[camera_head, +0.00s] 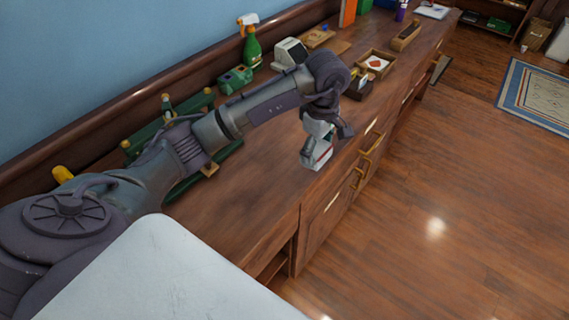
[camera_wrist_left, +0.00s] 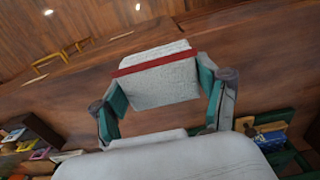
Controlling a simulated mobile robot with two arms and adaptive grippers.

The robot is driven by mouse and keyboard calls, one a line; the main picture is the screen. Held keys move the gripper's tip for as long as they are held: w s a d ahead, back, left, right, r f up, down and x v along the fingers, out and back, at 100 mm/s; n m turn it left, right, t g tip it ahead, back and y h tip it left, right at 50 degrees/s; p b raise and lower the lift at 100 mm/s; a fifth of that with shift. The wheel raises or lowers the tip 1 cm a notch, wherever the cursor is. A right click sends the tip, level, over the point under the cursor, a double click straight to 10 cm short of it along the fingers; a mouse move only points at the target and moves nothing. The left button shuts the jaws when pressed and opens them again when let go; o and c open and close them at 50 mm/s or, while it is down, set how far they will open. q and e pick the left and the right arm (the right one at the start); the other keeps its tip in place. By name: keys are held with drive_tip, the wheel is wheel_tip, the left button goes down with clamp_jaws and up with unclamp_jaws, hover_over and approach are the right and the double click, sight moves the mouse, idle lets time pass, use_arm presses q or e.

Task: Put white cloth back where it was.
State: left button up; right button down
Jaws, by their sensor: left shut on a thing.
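The white cloth (camera_head: 318,157) has a red stripe and is at the wooden counter's (camera_head: 238,207) front edge in the head view. My left gripper (camera_head: 320,132) points down and is shut on the cloth. In the left wrist view the cloth (camera_wrist_left: 160,88) is a folded block between the two teal-padded fingers of my left gripper (camera_wrist_left: 160,98). I cannot tell whether the cloth touches the counter top. My right gripper is in neither view.
A dark holder (camera_head: 358,88), a wooden tray with a card (camera_head: 377,64), a white device (camera_head: 290,53), a green device (camera_head: 235,79) and a green spray bottle (camera_head: 251,45) stand farther back. Green rack parts (camera_head: 206,176) lie under my arm.

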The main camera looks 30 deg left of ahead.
use_arm(q)
drive_tip(key=p, duration=0.2)
hover_over(284, 167)
wheel_tip(284, 167, down, 5)
drive_tip(key=shift+s+f, duration=0.15)
drive_tip(key=shift+f, duration=0.05)
wheel_tip(284, 167, down, 4)
drive_tip(key=shift+r+p, duration=0.1)
drive_tip(key=shift+p, duration=0.35)
drive_tip(key=shift+f, duration=0.2)
drive_tip(key=shift+f+b, duration=0.2)
drive_tip(key=shift+b, duration=0.1)
drive_tip(key=o, duration=1)
drive_tip(key=shift+r, duration=0.1)
